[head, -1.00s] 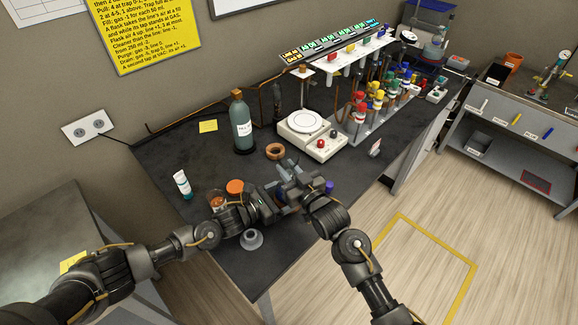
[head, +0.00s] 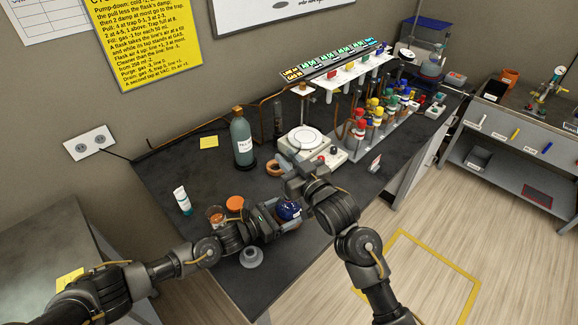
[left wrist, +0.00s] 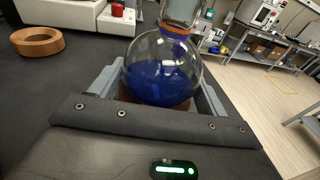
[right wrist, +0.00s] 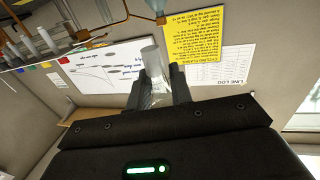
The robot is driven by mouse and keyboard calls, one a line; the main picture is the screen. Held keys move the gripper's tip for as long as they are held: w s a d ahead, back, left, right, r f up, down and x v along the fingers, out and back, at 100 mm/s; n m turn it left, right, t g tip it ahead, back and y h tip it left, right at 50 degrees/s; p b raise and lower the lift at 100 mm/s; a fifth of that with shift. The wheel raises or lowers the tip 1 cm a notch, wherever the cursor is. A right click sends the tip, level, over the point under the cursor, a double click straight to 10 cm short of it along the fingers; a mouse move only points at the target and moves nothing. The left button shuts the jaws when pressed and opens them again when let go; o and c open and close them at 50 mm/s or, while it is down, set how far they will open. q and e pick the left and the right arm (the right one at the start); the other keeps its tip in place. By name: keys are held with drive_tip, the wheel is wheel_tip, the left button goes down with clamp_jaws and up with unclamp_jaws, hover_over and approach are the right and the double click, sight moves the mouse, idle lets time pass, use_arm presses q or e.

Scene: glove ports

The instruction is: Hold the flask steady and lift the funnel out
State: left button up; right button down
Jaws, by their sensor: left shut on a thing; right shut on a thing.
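The round glass flask (head: 289,211) holds dark blue liquid. In the left wrist view the flask (left wrist: 158,78) sits between the grey fingers of my left gripper (left wrist: 165,92), which is shut on it, and an orange band circles its neck. My right gripper (head: 284,167) is above and behind the flask in the head view. In the right wrist view it (right wrist: 160,92) is shut on a clear glass piece, the funnel (right wrist: 154,72). I cannot tell whether the funnel's lower end is still inside the flask neck.
A cork ring (head: 275,168) lies behind the grippers, beside the white balance (head: 318,150). A dark bottle (head: 242,138) stands at the back. A bottle rack stands right.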

use_arm(q)
drive_tip(key=o, duration=0.8)
drive_tip(key=v, duration=0.7)
drive_tip(key=shift+s+a, duration=0.15)
drive_tip(key=shift+a, duration=0.05)
